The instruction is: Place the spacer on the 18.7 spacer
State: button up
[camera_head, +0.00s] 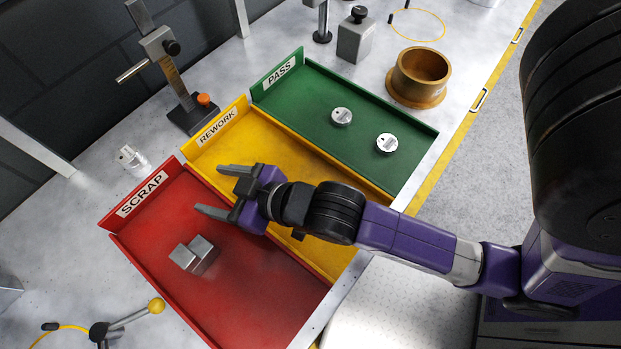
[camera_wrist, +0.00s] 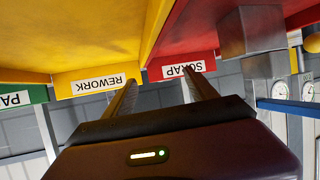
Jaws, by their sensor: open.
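Two round silver pieces, which look like spacers, lie apart in the green PASS tray (camera_head: 310,127): one at the left (camera_head: 341,117) and one nearer the front right (camera_head: 387,143). Each has a dark mark too small to read, so I cannot tell which is the 18.7 spacer. My gripper (camera_head: 216,189) is open and empty, above the border of the yellow and red trays, its fingers pointing left. In the wrist view my open fingers (camera_wrist: 161,78) show with nothing between them. The round pieces are not in the wrist view.
The yellow REWORK tray (camera_head: 285,155) looks empty. Metal blocks (camera_head: 194,254) sit in the red SCRAP tray (camera_head: 240,290). A gauge stand (camera_head: 190,105), a small silver part (camera_head: 130,158) and a brass ring (camera_head: 420,75) stand around the trays. A yellow-knobbed lever (camera_head: 140,313) is at lower left.

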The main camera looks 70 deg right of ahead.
jog(key=shift+t, duration=0.4)
jog(key=s, duration=1.3)
jog(key=shift+f, duration=0.1)
jog(key=r+v, duration=0.1)
jog(key=v, duration=0.8)
jog(key=shift+s+r+t, duration=0.15)
jog(key=shift+t, duration=0.25)
